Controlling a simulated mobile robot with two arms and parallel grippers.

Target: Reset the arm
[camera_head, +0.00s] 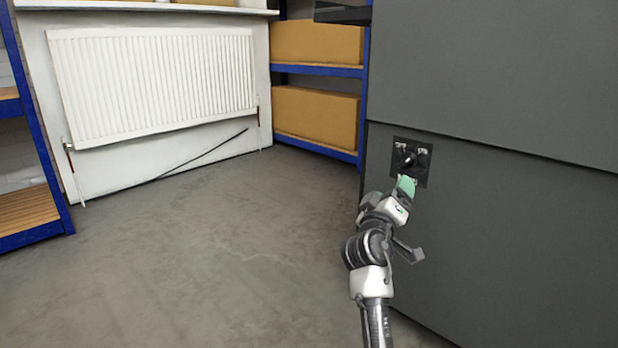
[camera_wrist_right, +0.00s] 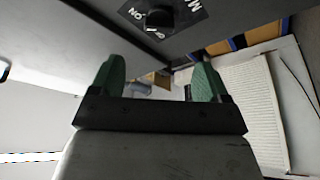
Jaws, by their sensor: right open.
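My right arm reaches up from the bottom of the head view. Its gripper (camera_head: 405,184), with green fingers, is just in front of and below a black switch panel (camera_head: 424,178) on a dark grey cabinet (camera_head: 500,230). In the right wrist view the gripper (camera_wrist_right: 157,75) is open, with nothing between its two green fingers. The panel (camera_wrist_right: 183,14) shows there at the top, beyond the fingertips, with a black knob (camera_wrist_right: 159,17) and white lettering including "ON". I cannot tell whether any fingertip touches the panel. My left gripper is not in view.
A white radiator (camera_head: 155,85) hangs on the back wall. Blue shelving with cardboard boxes (camera_head: 315,118) stands beside the cabinet. Another blue shelf with wooden boards (camera_head: 28,208) is at the left edge. The grey floor (camera_head: 200,250) between them is clear.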

